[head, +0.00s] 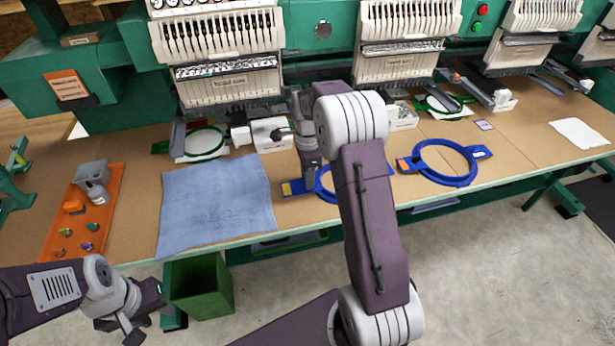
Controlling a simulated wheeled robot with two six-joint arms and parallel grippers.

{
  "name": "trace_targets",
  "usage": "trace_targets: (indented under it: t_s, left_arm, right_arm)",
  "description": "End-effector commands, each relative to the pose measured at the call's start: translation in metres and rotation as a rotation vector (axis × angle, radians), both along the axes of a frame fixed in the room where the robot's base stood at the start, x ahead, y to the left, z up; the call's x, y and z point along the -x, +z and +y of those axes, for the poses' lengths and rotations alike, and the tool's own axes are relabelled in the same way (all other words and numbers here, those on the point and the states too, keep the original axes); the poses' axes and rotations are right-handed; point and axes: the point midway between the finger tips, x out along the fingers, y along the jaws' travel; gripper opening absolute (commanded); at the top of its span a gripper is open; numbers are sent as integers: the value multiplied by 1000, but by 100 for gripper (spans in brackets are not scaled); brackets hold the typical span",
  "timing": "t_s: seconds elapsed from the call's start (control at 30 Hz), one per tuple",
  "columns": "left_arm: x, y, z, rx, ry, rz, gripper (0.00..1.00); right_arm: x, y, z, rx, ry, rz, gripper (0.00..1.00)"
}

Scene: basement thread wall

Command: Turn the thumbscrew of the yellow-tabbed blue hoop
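The yellow-tabbed blue hoop (325,194) lies flat on the tan table, right of the blue cloth. Its yellow tab (287,188) points left. My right arm covers much of its right part. I cannot make out its thumbscrew. My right gripper (309,181) points down at the hoop's left side, close to the ring. Its fingertips are too small to tell whether they are shut or touching anything. My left gripper (148,318) is low at the left, in front of the table and away from the hoop. Its finger opening is unclear.
A second blue hoop (418,176) with an orange tab lies to the right. The blue cloth (215,205) and an orange tray (60,221) are at left. Embroidery machine heads (225,85) overhang the table's back. A green bin (200,288) stands below the front edge.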

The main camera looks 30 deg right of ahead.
Motion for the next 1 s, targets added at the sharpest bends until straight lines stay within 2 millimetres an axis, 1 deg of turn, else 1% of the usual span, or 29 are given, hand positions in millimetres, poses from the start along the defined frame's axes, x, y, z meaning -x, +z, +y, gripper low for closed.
trace_targets:
  t_s: [0.2, 0.27, 0.3, 0.33, 1.0]
  left_arm:
    - [0, 0, 0, 0, 0, 0, 36]
    - [0, 0, 0, 0, 0, 0, 36]
    - [0, 0, 0, 0, 0, 0, 36]
    - [0, 0, 0, 0, 0, 0, 36]
    - [0, 6, 0, 0, 0, 0, 36]
  right_arm:
    - [0, 0, 0, 0, 0, 0, 33]
    - [0, 0, 0, 0, 0, 0, 16]
    - [0, 0, 0, 0, 0, 0, 5]
    - [0, 0, 0, 0, 0, 0, 0]
    - [0, 1, 0, 0, 54, -1, 0]
